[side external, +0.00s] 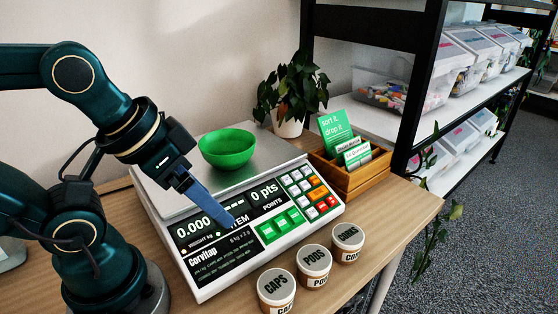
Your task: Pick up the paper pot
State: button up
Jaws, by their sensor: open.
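The nearest is the CAPS pot (276,289), then the PODS pot (314,266), then a third pot (347,243) whose lid lettering is hard to read. The frame does not show which one is the task's paper pot. My gripper (212,207) is open, with blue fingers pointing down over the scale's front panel. It is to the left of the pots and above them, apart from all three. One finger largely hides the other.
The weighing scale (215,277) fills the middle of the table, with a green bowl (228,150) on its plate. A wooden card box (372,177) and a potted plant (289,129) stand behind. The table edge (408,230) runs close to the pots. Shelves stand right.

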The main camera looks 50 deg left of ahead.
jog(key=d+n+g+h, duration=0.2)
jog(key=d+h, duration=0.2)
jog(key=d, duration=0.3)
jog(key=w+d+r+n+g+h, duration=0.2)
jog(key=d+r+n+h, duration=0.2)
jog(key=d+n+h, duration=0.15)
jog(key=n+t+h, duration=0.2)
jog(key=n+t, duration=0.6)
jog(key=n, duration=0.8)
send_over(347, 234)
jog(key=s+a, duration=0.3)
notch_tip(347, 234, down, 9)
jog(key=f, duration=0.1)
jog(key=a+f+n+y, duration=0.1)
jog(key=f, duration=0.1)
jog(key=f+n, duration=0.1)
jog(key=f, duration=0.1)
jog(key=shift+s+a+f+n+g+y, duration=0.2)
jog(key=shift+s+a+n+g+y, duration=0.05)
jog(key=shift+s+g, duration=0.05)
jog(key=shift+f, duration=0.2)
jog(key=shift+w+d+f, duration=0.1)
jog(key=shift+d, duration=0.1)
jog(key=shift+x, duration=2.2)
jog(key=c, duration=1.1)
